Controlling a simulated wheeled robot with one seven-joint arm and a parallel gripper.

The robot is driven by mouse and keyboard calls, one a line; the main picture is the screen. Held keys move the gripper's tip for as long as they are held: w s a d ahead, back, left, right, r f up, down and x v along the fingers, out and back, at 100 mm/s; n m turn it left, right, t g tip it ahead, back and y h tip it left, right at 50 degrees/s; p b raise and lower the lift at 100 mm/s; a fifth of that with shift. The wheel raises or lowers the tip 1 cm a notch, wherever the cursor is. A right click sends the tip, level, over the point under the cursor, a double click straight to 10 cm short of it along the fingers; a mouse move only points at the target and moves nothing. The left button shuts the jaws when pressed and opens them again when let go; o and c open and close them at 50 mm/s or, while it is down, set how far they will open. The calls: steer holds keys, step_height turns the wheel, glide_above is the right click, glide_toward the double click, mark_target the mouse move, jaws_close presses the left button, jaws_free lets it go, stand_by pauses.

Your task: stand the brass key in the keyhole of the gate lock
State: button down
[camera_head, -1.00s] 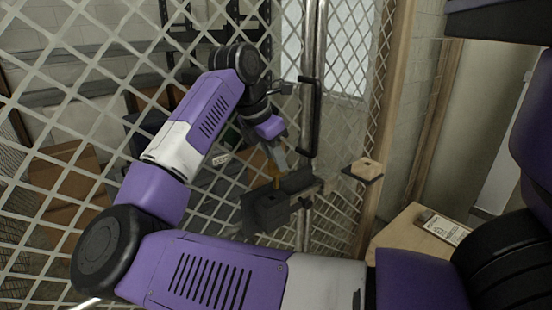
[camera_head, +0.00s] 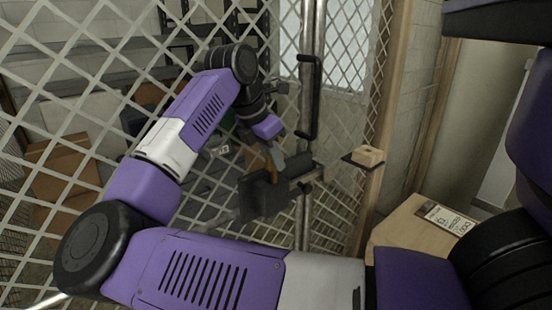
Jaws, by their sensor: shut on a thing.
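The gate lock (camera_head: 265,198) is a dark box fixed on the mesh gate near its metal post, a little right of the middle. My gripper (camera_head: 274,157) points down over the lock, shut on the key's upper part. The key's lower end is at the top of the lock. I cannot tell whether it is inside the keyhole, and the keyhole itself does not show.
A black pull handle (camera_head: 310,98) stands on the gate post close to the right of my gripper. A small shelf with a wooden block (camera_head: 368,156) is on the wooden post. A wooden table (camera_head: 415,232) with a printed card (camera_head: 447,219) is at the lower right. Shelves and boxes (camera_head: 60,175) are behind the mesh.

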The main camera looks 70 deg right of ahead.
steer(key=shift+w+f, duration=0.5)
steer(key=shift+f, duration=0.4)
steer(key=c, duration=1.3)
jaws_free()
steer(key=shift+r, duration=0.1)
steer(key=v, duration=0.9)
steer(key=shift+s+d+r, duration=0.15)
steer(key=shift+s+d, duration=0.05)
steer(key=shift+s, duration=0.15)
steer(key=shift+s, duration=0.1)
